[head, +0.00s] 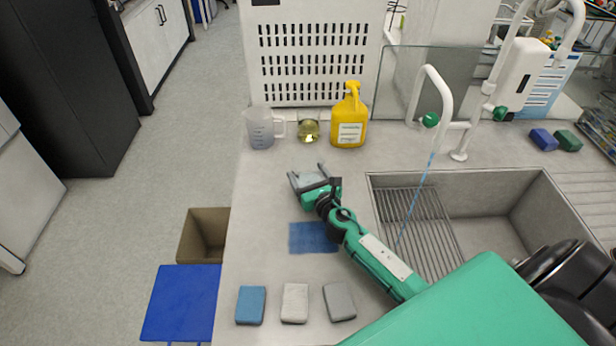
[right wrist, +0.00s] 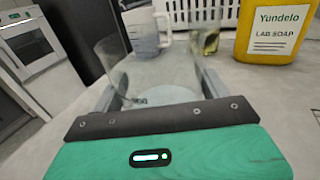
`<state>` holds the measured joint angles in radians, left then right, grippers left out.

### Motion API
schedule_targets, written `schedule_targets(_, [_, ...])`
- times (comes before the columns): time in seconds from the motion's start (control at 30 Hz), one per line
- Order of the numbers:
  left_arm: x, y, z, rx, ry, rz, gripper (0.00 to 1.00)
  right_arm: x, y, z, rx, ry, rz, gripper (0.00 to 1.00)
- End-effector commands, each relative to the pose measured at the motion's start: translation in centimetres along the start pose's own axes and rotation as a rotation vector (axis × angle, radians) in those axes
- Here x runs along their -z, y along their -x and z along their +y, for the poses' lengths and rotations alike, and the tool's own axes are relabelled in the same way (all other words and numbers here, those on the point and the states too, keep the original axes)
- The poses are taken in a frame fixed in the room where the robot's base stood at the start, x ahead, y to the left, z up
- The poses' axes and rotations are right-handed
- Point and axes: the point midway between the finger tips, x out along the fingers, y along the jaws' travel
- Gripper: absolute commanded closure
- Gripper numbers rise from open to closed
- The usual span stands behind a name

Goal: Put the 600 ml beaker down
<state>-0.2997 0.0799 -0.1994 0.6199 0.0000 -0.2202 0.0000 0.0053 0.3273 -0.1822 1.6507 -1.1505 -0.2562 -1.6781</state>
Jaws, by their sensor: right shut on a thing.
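The clear glass beaker (right wrist: 158,76) is between the two fingers of my right gripper (head: 314,181), which is shut on it. In the right wrist view the beaker looks upright and empty, with its round base just beyond the gripper's dark front bar. In the head view the glass is faint and partly hidden by the fingers. The gripper is over the grey counter (head: 262,190), behind a blue mat (head: 312,238). I cannot tell whether the beaker's base touches the counter. My left gripper is not in view.
Behind stand a plastic measuring jug (head: 259,128), a glass with yellowish liquid (head: 308,129) and a yellow soap bottle (head: 349,118). A sink (head: 490,178) with tap lies right. Three sponges (head: 294,303) lie in front. The counter's left edge is close to the gripper.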

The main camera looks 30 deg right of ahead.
Motion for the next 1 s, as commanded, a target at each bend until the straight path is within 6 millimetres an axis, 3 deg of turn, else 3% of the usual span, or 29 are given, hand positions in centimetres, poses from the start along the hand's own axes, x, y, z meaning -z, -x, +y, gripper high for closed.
schedule_targets(0.27, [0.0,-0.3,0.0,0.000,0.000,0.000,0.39,0.2,0.0,0.0,0.000,0.001,-0.002,0.51])
schedule_targets(0.3, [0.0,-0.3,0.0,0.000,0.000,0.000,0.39,0.3,0.0,0.0,0.000,0.001,-0.001,0.21])
schedule_targets(0.4, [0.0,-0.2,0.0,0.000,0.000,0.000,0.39,0.2,0.0,0.0,0.000,0.001,0.000,0.02])
schedule_targets(0.8, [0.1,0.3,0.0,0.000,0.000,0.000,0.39,-0.4,0.0,0.0,0.000,0.000,-0.001,0.01])
schedule_targets(1.0, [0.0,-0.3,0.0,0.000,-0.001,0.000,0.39,0.1,3.0,-0.1,-0.001,0.002,0.001,0.01])
